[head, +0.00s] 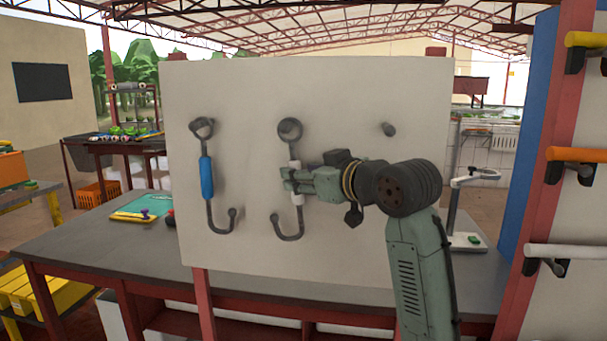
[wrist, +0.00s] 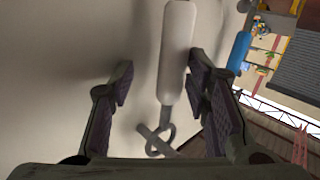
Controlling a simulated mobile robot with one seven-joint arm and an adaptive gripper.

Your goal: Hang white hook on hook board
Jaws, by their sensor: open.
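The white hook (head: 297,198) hangs upright on the middle peg of the hook board (head: 340,90). Its grey ring (head: 290,128) appears to be around that peg, and its curved end (head: 288,232) points down. The wrist view shows its white handle (wrist: 176,45) and its ring (wrist: 160,140), with a peg crossing the ring. My gripper (head: 288,180) is at the handle and hides part of it. In the wrist view, the open fingers (wrist: 160,85) stand on either side of the hook, with gaps visible.
A blue hook (head: 207,177) hangs on the left peg. The right peg (head: 388,129) is bare. The board stands at a grey table (head: 100,238). A red post with coloured handles (head: 552,180) is at the right.

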